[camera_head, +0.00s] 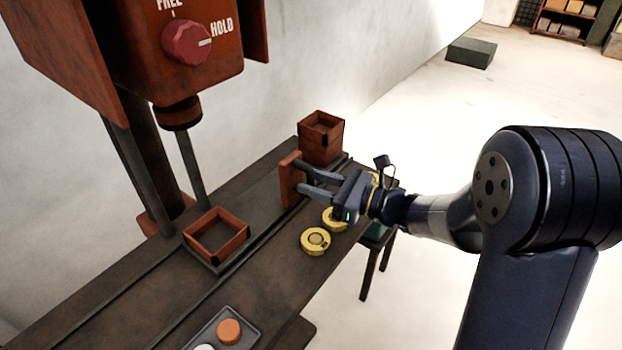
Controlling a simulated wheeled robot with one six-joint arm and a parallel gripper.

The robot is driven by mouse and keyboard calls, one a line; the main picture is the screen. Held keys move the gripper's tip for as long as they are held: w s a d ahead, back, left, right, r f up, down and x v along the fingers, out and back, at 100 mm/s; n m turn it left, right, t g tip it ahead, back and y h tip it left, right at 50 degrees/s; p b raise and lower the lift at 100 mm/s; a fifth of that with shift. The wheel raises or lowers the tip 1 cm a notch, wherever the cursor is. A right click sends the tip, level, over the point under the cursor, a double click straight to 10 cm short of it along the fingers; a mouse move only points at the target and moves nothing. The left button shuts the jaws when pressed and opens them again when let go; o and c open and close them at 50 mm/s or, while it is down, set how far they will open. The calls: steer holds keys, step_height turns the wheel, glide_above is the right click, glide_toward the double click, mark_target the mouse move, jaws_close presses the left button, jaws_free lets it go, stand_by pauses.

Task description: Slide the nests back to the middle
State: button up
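A low square red-brown nest (217,236) sits on a dark plate below the stirrer shaft and looks empty. A taller, open-topped red-brown box (321,138), perhaps another nest, stands further along the bench at its far end. My gripper (303,178) reaches left over the bench with its two fingers apart. The fingertips are at an upright red-brown plate (290,180) beside the rail. I cannot tell whether they touch it. Nothing shows held between the fingers.
A red knob (187,42) on the stirrer head has its white mark toward HOLD. Two yellow discs (315,240) lie on the bench near my gripper. A dark tray (240,341) holding an orange disc (229,331) is at the front. Rails run along the bench.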

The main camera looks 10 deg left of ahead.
steer(key=shift+w+a, duration=0.15)
steer(key=shift+a, duration=0.55)
steer(key=shift+c, duration=0.6)
jaws_close()
